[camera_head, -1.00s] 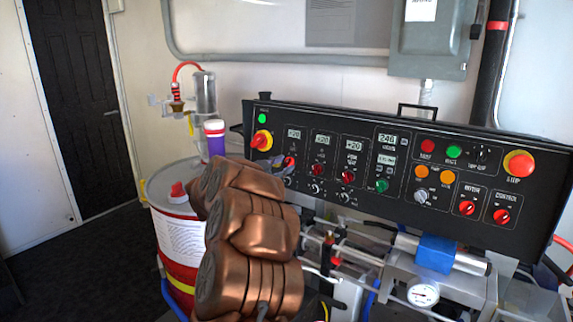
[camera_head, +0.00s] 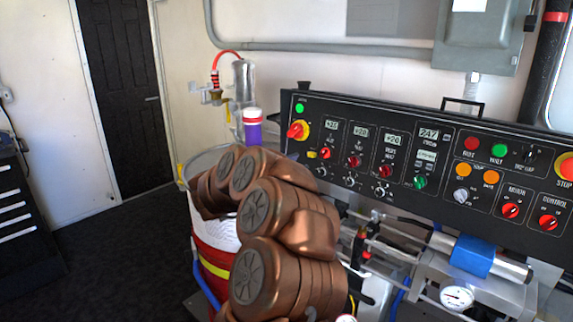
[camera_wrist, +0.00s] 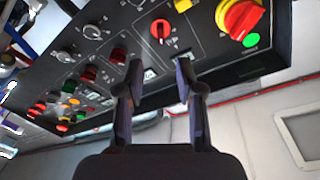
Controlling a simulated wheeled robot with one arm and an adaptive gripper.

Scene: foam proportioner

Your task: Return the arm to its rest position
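My arm shows in the head view as copper-coloured links folded in front of the red and white drum. My gripper is hidden behind those links in the head view. In the wrist view my gripper (camera_wrist: 158,78) is open, with its two dark fingers apart and nothing between them. The black control panel (camera_head: 335,112) stands to the right of my arm. In the wrist view the panel (camera_wrist: 215,70) lies beyond the fingertips, with a red and yellow rotary switch (camera_wrist: 238,17) at upper right. I cannot tell the exact gap between fingers and panel.
The drum (camera_head: 212,235) stands close behind my arm. A purple bottle (camera_head: 252,128) stands behind it. Metal piping with a blue clamp (camera_head: 472,256) and a gauge (camera_head: 457,298) sit below the panel. A dark drawer cabinet (camera_head: 22,215) is at left. The floor (camera_head: 120,255) between is clear.

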